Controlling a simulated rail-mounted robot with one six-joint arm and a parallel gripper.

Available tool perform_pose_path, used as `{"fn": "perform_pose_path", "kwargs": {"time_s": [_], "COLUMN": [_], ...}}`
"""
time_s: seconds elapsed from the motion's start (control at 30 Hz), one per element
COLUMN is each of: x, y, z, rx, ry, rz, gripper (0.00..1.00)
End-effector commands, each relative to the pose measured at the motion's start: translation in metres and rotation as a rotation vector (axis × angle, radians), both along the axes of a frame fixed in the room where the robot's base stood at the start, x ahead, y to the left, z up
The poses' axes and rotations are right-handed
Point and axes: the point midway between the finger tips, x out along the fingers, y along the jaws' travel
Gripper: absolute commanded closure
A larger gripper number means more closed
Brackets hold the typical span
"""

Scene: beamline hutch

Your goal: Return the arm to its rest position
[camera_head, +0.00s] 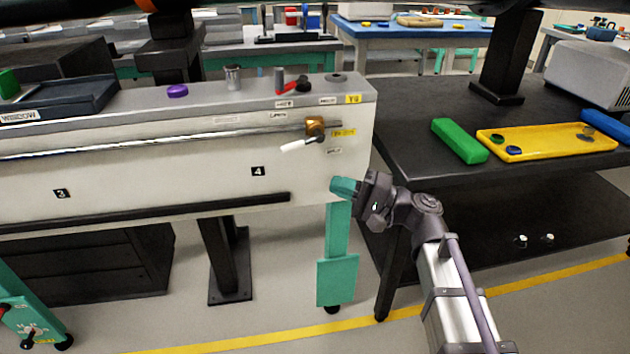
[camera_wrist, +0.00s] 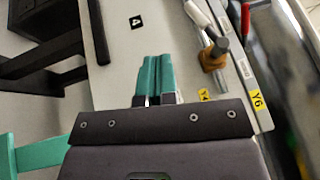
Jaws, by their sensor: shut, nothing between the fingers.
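My gripper (camera_head: 342,187) has teal fingertips and a dark wrist. In the head view it is in front of the right end of the white bench panel, left of the black table, pointing left. In the wrist view the teal fingers (camera_wrist: 155,78) lie side by side, shut and empty. They point toward the panel near the number 4 label. The head view cannot show whether the fingertips touch the panel.
A brass valve (camera_head: 315,127) with a white handle sticks out of the panel (camera_head: 200,170) above my gripper. The black table (camera_head: 420,110) at right carries a green block (camera_head: 459,141) and a yellow tray (camera_head: 500,155). A teal leg (camera_head: 337,260) stands below.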

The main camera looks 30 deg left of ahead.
Motion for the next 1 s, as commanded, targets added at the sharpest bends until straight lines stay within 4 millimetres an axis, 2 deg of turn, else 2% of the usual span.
{"fn": "perform_pose_path", "kwargs": {"time_s": [0.1,0.2,0.67,0.73,0.77,0.87,0.93,0.97,1.0], "x": [0.004,0.006,0.007,0.005,0.002,-0.014,-0.022,-0.022,-0.020], "y": [-0.018,-0.026,-0.028,-0.027,-0.027,-0.035,-0.064,-0.085,-0.118], "z": [-0.004,-0.005,-0.004,-0.010,-0.015,-0.054,-0.096,-0.115,-0.138], "rx": [0.000,0.000,0.000,-0.026,-0.057,-0.263,-0.495,-0.614,-0.773], "ry": [0.000,0.001,0.000,-0.018,-0.035,-0.142,-0.243,-0.285,-0.332], "rz": [-0.001,0.000,0.001,0.011,0.017,0.049,0.059,0.056,0.048], "gripper": [1.00,1.00,1.00,1.00,1.00,1.00,1.00,1.00,1.00]}}
